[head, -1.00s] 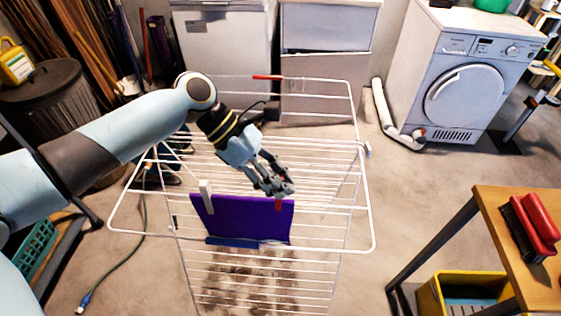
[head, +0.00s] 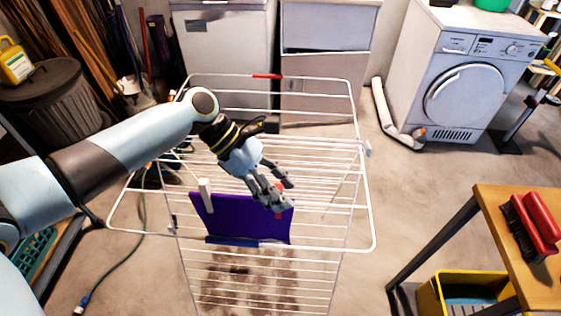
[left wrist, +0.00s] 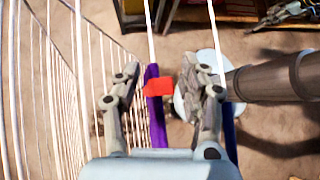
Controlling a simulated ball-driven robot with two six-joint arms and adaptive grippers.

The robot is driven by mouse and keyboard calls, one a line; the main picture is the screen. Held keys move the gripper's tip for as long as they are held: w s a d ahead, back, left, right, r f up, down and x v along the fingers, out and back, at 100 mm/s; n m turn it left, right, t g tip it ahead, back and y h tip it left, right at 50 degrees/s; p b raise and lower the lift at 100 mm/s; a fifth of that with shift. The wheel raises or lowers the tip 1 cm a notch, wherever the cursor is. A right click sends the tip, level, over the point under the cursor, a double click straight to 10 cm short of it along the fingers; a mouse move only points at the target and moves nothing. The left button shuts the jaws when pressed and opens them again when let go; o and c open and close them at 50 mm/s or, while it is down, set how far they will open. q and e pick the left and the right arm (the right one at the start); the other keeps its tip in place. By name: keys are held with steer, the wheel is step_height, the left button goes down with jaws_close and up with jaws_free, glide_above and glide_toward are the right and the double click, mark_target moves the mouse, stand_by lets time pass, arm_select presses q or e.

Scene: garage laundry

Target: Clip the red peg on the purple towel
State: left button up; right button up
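The purple towel (head: 240,219) hangs over a rail at the near part of the white drying rack (head: 372,215). The red peg (left wrist: 158,87) sits across the towel's top edge, which shows as a narrow purple strip (left wrist: 156,125) in the left wrist view. In the head view the peg is mostly hidden behind my fingers. My left gripper (head: 282,196) is open, with one finger on each side of the peg; in the left wrist view, gaps show between the fingers (left wrist: 160,75) and the peg. My right gripper is not in view.
A pale peg (head: 206,195) stands on the towel's left end. A wooden table (head: 500,215) with a red brush (head: 530,225) is at the right, above a yellow crate (head: 465,292). A washing machine (head: 460,85) stands at the back right. Floor between is clear.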

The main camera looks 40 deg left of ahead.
arm_select(q)
steer(key=shift+a+r, duration=0.2)
steer(key=v, duration=1.1)
steer(key=shift+a, duration=0.2)
steer(key=shift+s+r, duration=0.1)
steer(key=shift+s, duration=0.05)
